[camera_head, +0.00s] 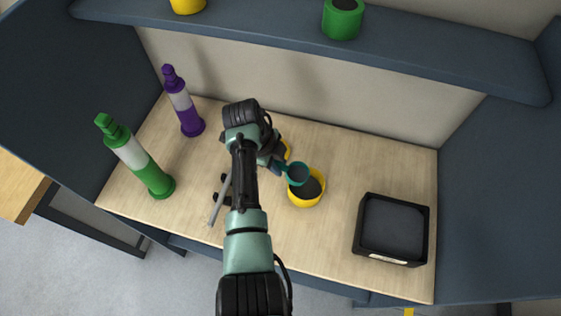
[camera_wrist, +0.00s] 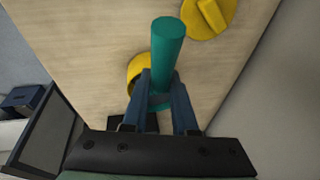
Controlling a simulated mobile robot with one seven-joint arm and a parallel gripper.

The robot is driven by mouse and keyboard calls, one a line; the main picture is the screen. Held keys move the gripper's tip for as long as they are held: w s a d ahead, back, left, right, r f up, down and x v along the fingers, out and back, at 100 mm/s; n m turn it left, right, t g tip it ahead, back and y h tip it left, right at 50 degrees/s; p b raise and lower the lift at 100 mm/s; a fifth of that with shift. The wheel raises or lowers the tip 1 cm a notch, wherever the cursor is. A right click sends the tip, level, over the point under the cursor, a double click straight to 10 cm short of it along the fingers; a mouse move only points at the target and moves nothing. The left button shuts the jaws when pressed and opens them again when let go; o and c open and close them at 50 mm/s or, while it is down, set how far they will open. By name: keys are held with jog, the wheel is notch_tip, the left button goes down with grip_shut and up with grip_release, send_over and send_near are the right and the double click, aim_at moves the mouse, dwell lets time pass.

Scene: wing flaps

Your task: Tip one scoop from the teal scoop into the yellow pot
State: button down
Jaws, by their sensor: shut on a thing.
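The teal scoop (camera_head: 299,180) is held by its handle in my gripper (camera_head: 278,164). Its bowl is over the back-left part of the yellow pot (camera_head: 309,202). I cannot tell how far the bowl is tilted or whether it holds anything. The pot stands upright and open on the wooden worktop, with a dark inside. In the wrist view, the teal handle (camera_wrist: 168,48) stands between the two blue fingers of my gripper (camera_wrist: 163,88). The pot's yellow rim (camera_wrist: 135,66) shows beside them, mostly hidden by the fingers.
A yellow lid with a bar handle (camera_wrist: 207,14) lies on the worktop behind the pot. A black tray (camera_head: 362,230) is at right. A green bottle (camera_head: 152,175) and a purple bottle (camera_head: 188,115) stand at left. A shelf (camera_head: 440,56) holds a green pot (camera_head: 342,22) above.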

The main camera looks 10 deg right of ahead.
aim_at(282, 163)
jog(key=shift+d+r+y+p, duration=0.15)
jog(key=shift+r+y+p, duration=0.5)
jog(key=shift+p, duration=0.45)
jog(key=shift+d+r+t+y+p, duration=0.1)
jog(key=shift+t+y+p, duration=0.25)
jog(key=shift+t+p, duration=0.1)
jog(key=shift+r, duration=0.1)
jog(key=shift+s+d+r+y+p, duration=0.2)
jog(key=shift+d+r+y+p, duration=0.1)
jog(key=shift+y+p, duration=0.5)
jog(key=shift+t, duration=0.25)
jog(key=shift+d+r+y+p, duration=0.1)
jog(key=shift+r+y+p, duration=0.15)
jog(key=shift+y+p, duration=0.25)
